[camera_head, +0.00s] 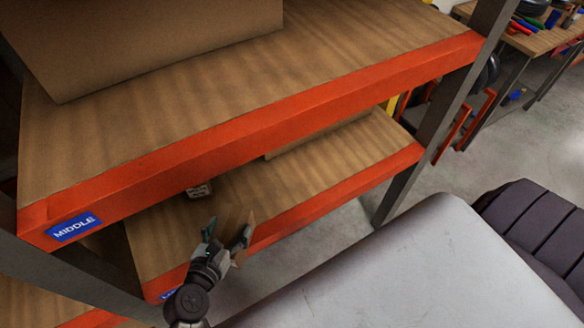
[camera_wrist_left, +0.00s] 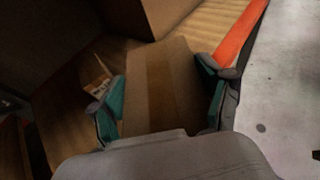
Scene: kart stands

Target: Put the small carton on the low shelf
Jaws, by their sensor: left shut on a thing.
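The small carton (camera_wrist_left: 160,90) is a plain brown box with a tape strip. In the left wrist view it fills the space between the green-padded fingers of my left gripper (camera_wrist_left: 161,97), which is shut on it. In the head view my left gripper (camera_head: 228,232) is at the front edge of the low shelf (camera_head: 310,168), with part of the carton (camera_head: 234,218) showing between its fingers. I cannot tell whether the carton touches the shelf boards. The low shelf has an orange front beam and a partly hidden blue label. My right gripper is not in view.
The middle shelf (camera_head: 200,105), labelled MIDDLE, overhangs the low shelf and bears a large box (camera_head: 140,40). A small box with a printed label (camera_head: 199,190) and a larger box (camera_head: 315,136) stand deeper on the low shelf. Bare board shows between them. A grey upright (camera_head: 440,120) bounds the right end.

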